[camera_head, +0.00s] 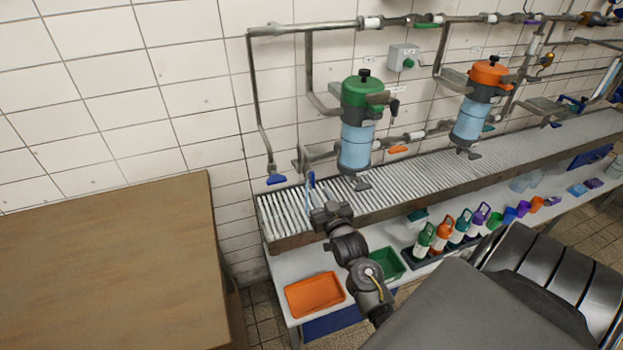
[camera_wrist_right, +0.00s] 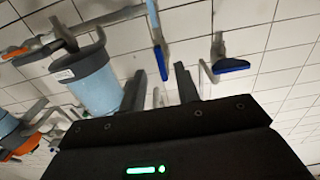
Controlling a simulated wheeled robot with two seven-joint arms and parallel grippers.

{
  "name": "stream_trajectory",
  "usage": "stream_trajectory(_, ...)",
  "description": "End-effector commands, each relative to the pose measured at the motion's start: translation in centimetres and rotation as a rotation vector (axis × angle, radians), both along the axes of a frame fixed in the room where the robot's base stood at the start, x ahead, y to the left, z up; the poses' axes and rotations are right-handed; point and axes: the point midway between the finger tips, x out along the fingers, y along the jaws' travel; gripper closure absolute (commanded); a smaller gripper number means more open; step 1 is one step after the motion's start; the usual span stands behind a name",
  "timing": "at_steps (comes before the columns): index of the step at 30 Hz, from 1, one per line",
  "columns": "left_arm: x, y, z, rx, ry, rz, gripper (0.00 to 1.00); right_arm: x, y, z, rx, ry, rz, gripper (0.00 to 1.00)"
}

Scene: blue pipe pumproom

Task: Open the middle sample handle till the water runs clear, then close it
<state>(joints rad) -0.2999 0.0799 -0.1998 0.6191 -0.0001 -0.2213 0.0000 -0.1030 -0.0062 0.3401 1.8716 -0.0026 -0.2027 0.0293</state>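Two blue handles show at the near end of the pipework: one lies level (camera_head: 276,179) at the foot of the far-left pipe, the other stands upright (camera_head: 311,180) just right of it. I cannot tell for certain which is the middle one. My right gripper (camera_head: 330,212) is just in front of the upright handle. In the right wrist view its two fingers are apart, with the upright blue handle (camera_wrist_right: 160,62) showing beyond the gap between them. The level blue handle (camera_wrist_right: 231,66) shows right of the fingers. My left gripper is out of view.
A ribbed drain trough (camera_head: 400,195) runs under the taps. A green-topped filter (camera_head: 360,125) and an orange-topped filter (camera_head: 475,105) hang above it. An orange tray (camera_head: 315,295), a green bin (camera_head: 387,264) and several bottles stand below. A wooden table (camera_head: 100,270) fills the left.

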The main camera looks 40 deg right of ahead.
Motion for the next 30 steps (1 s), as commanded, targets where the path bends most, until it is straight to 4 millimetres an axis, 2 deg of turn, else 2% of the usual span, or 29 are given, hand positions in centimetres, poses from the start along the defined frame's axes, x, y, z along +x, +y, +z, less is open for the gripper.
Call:
stream_trajectory(1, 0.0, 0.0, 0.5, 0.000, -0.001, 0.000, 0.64, 1.1, -0.4, 0.3, 0.000, -0.001, 0.000, 0.68)
stream_trajectory(6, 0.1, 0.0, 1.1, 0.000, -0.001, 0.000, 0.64, 4.1, -1.4, 0.3, 0.000, -0.001, 0.000, 0.68)
stream_trajectory(12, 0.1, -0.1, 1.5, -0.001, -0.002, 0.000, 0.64, 6.5, -2.3, 0.2, 0.000, -0.001, 0.000, 0.68)
stream_trajectory(18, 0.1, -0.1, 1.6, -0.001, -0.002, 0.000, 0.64, 7.3, -2.5, 0.1, 0.000, 0.000, 0.000, 0.68)
stream_trajectory(25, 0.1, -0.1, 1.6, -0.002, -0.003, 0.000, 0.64, 7.3, -2.5, 0.1, 0.000, -0.001, 0.001, 0.68)
stream_trajectory(30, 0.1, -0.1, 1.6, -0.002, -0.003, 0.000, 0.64, 7.3, -2.5, 0.1, 0.000, -0.001, 0.001, 0.90)
